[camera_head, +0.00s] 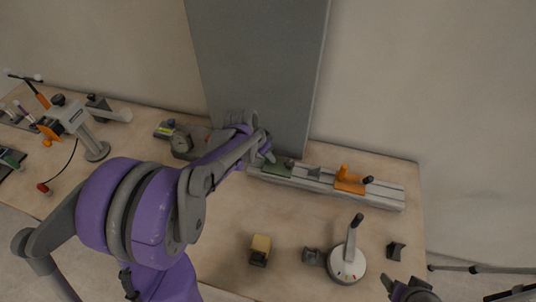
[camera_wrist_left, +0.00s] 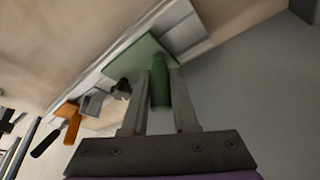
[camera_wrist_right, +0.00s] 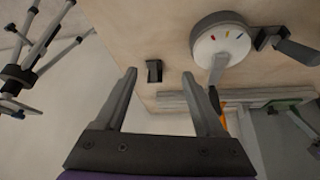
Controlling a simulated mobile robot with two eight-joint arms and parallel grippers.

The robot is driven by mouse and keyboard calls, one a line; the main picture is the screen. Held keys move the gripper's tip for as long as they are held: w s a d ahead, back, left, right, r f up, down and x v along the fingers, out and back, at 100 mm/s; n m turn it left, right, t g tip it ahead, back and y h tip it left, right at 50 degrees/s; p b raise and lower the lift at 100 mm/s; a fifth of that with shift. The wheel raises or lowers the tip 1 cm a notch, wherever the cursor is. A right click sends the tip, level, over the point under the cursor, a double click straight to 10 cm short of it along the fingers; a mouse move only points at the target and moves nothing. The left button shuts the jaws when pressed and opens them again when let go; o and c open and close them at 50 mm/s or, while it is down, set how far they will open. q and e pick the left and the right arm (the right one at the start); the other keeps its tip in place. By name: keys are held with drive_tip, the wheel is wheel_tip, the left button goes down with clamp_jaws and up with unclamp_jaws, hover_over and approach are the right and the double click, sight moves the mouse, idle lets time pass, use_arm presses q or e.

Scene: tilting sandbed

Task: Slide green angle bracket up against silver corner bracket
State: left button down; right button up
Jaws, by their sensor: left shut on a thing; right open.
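The green angle bracket (camera_head: 279,168) sits on a long grey rail (camera_head: 390,199) along the back of the table. My left gripper (camera_head: 268,152) is shut on its upright green post, which shows between the fingers in the left wrist view (camera_wrist_left: 160,82). The silver corner bracket (camera_head: 314,171) is on the same rail, just right of the green one, with a small gap seeming to lie between them. It also shows in the left wrist view (camera_wrist_left: 92,102). My right gripper (camera_wrist_right: 168,100) is open and empty, off the front right of the table.
An orange clamp (camera_head: 350,180) with a black knob sits on the rail, right of the silver bracket. A tall grey panel (camera_head: 262,75) stands behind the rail. A round white dial with a lever (camera_head: 347,263), a yellow-topped block (camera_head: 261,246) and dark blocks stand at the front.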

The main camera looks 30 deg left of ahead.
idle(0.6)
use_arm(q)
drive_tip(key=d, duration=0.3)
drive_tip(key=w+d, duration=0.1)
drive_tip(key=d, duration=0.2)
drive_tip(key=w+d+b, duration=0.1)
drive_tip(key=d, duration=0.3)
drive_tip(key=shift+w, duration=0.2)
drive_tip(key=c, duration=0.7)
unclamp_jaws()
drive_tip(key=p+v, duration=0.1)
drive_tip(key=v, duration=0.9)
drive_tip(key=shift+s+r, duration=0.1)
drive_tip(key=shift+r, duration=0.3)
